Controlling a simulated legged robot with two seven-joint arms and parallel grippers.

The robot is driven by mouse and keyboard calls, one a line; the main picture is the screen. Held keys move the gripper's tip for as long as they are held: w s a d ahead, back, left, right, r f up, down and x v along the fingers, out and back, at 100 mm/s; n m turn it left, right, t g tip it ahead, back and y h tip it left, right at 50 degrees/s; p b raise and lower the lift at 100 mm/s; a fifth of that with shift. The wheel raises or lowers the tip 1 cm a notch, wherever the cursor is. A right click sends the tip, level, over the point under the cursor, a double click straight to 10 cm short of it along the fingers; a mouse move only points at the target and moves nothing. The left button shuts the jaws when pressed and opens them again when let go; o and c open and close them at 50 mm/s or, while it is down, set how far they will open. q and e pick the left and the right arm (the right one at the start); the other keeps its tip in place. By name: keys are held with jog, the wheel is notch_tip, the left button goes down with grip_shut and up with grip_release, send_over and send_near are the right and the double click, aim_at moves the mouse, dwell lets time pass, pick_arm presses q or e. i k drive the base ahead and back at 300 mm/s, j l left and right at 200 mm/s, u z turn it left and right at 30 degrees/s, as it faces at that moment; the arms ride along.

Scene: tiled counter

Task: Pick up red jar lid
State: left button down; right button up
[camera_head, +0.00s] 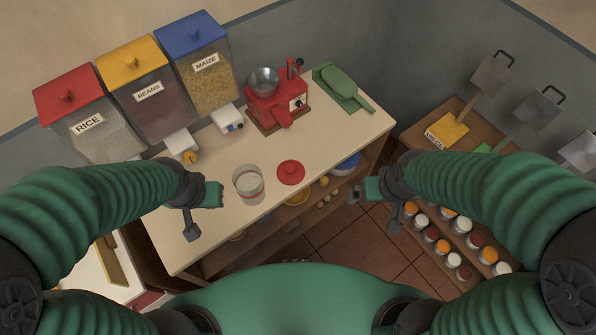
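The red jar lid (291,173) lies on the cream counter (205,239), right of an uncovered glass jar (248,183) with pale contents. My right gripper (357,193) is to the right of the lid, past the counter's front edge and apart from the lid. Both grippers are small and seen from above, so I cannot tell whether their fingers are open or shut. Nothing shows held in either.
Rice (85,115), beans (145,88) and maize (200,60) dispensers line the back left. A red grinder (275,103) and a green scoop (343,88) stand behind the lid. A shelf with several jars (455,238) is at right. The counter around the lid is clear.

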aim_at(289, 173)
jog(key=i+l, duration=0.15)
jog(key=l, duration=0.2)
jog(key=i+l, duration=0.15)
jog(key=l, duration=0.15)
jog(key=i+l, duration=0.2)
jog(key=l, duration=0.15)
jog(key=i+l+u, duration=0.1)
jog(key=l, duration=0.2)
